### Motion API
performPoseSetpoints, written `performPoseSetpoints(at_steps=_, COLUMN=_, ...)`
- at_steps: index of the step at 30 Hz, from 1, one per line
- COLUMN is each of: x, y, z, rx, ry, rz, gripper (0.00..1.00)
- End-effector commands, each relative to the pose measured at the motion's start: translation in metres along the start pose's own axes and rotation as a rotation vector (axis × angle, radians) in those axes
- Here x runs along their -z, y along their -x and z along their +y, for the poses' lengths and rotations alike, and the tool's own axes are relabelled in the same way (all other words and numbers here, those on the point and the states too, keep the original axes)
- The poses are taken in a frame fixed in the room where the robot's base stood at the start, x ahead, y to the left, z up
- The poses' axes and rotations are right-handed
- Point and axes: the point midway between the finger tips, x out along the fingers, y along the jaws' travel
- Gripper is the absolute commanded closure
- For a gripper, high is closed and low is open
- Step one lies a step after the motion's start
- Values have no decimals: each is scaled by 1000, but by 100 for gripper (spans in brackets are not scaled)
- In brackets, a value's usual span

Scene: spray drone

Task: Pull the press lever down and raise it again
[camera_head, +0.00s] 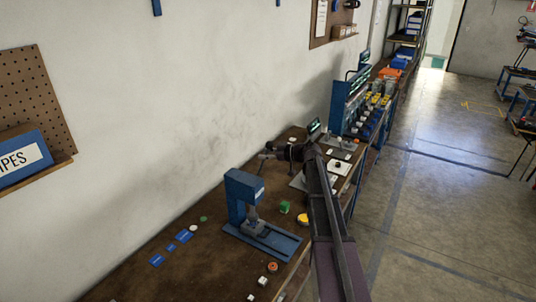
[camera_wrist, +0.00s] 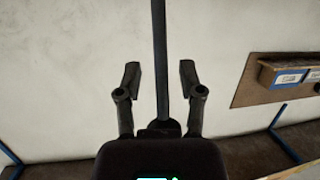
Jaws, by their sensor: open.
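The blue arbor press (camera_head: 240,188) stands on the brown workbench in the head view, with a grey ram and a blue base. My gripper (camera_head: 268,153) is beyond and above the press in that view, small and dark. In the wrist view my gripper (camera_wrist: 160,74) is open, with one finger on each side of a dark straight bar, which looks like the press lever (camera_wrist: 159,45). The bar runs from the top edge down between the fingers, with gaps on both sides. In the head view the lever cannot be told apart from my gripper.
A wall stands close behind. A blue rack (camera_head: 346,100) is farther along. Floor at right is open.

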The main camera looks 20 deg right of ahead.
Motion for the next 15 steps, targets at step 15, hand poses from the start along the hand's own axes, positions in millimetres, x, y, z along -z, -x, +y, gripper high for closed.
performPoseSetpoints(at_steps=15, x=-9, y=27, z=-12, rx=-8, ry=-84, rz=-12, gripper=50)
